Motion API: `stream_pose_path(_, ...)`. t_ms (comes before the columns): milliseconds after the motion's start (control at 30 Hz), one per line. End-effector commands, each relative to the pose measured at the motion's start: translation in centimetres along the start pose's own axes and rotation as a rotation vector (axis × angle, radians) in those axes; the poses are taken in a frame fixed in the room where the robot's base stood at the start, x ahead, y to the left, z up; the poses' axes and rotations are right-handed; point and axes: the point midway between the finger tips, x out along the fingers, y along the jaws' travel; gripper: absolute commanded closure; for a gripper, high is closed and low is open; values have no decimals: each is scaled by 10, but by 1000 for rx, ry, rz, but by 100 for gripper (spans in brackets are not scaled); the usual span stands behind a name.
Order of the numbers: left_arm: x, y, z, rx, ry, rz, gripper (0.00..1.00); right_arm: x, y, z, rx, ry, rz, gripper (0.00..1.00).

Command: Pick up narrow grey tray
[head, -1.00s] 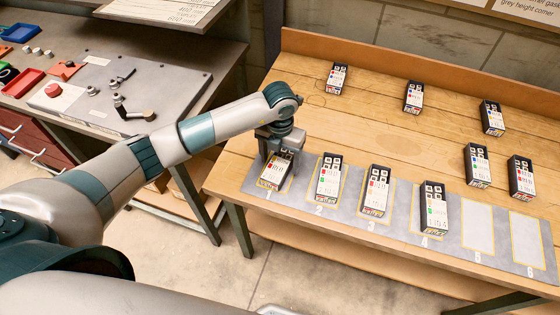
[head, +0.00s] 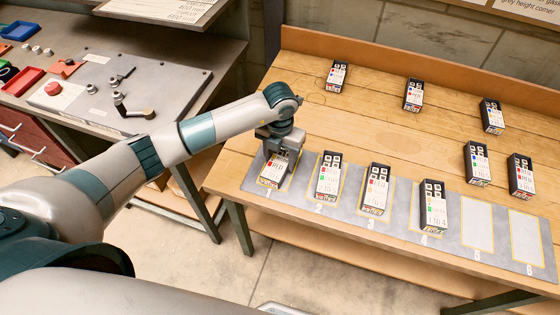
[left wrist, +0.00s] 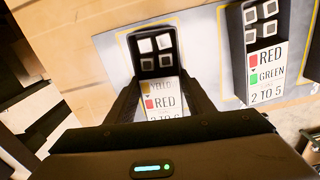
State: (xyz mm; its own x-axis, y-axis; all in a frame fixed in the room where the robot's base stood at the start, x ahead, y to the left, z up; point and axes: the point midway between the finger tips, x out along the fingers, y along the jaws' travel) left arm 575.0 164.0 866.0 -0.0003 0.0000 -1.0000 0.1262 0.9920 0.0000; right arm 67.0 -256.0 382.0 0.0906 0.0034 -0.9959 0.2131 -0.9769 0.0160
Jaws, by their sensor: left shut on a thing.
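No thing that I can surely call a narrow grey tray shows; a long grey strip (head: 300,197) with numbered, yellow-outlined places lies along the bench's front edge. My left gripper (head: 278,157) points down at place 1, shut on a black box with a white label (head: 271,174). In the left wrist view this box (left wrist: 157,62) sits between the fingers, its label reading yellow, red and 2 to 6. It appears to rest on the strip. My right gripper is not in view.
Similar boxes stand on place 2 (head: 327,177), place 3 (head: 374,190) and place 4 (head: 432,207). Places 5 (head: 477,225) and 6 (head: 526,238) are bare. Several more boxes stand farther back on the wooden bench (head: 370,130). A side bench (head: 175,85) with a crank is at left.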

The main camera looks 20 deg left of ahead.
Motion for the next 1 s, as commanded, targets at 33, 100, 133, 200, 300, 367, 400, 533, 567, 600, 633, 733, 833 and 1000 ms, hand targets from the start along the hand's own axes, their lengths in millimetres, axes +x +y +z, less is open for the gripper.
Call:
stream_pose_path(33,-1,0,0,0,-1,0,78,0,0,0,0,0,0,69)
stream_pose_path(100,-2,0,0,0,-1,0,78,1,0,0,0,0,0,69)
stream_pose_path(133,-2,0,1,0,-1,0,78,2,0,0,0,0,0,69)
stream_pose_path(200,-6,0,1,0,-3,0,78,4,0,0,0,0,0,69)
stream_pose_path(300,-14,0,2,1,-4,0,78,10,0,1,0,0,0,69)
stream_pose_path(367,-20,0,1,2,-5,-1,78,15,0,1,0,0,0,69)
stream_pose_path(400,-26,0,2,1,-6,0,78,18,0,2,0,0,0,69)
stream_pose_path(533,-44,-12,2,5,-5,-3,78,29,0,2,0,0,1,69)
stream_pose_path(567,-47,-18,1,6,-4,-3,78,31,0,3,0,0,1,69)
stream_pose_path(600,-51,-26,1,6,-5,-3,78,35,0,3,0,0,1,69)
stream_pose_path(633,-55,-31,2,5,-5,-2,78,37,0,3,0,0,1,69)
stream_pose_path(733,-67,-51,2,6,-5,-3,78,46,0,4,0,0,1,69)
stream_pose_path(833,-78,-70,2,4,-5,-2,78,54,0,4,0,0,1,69)
stream_pose_path(1000,-95,-96,1,3,-3,-1,78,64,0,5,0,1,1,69)
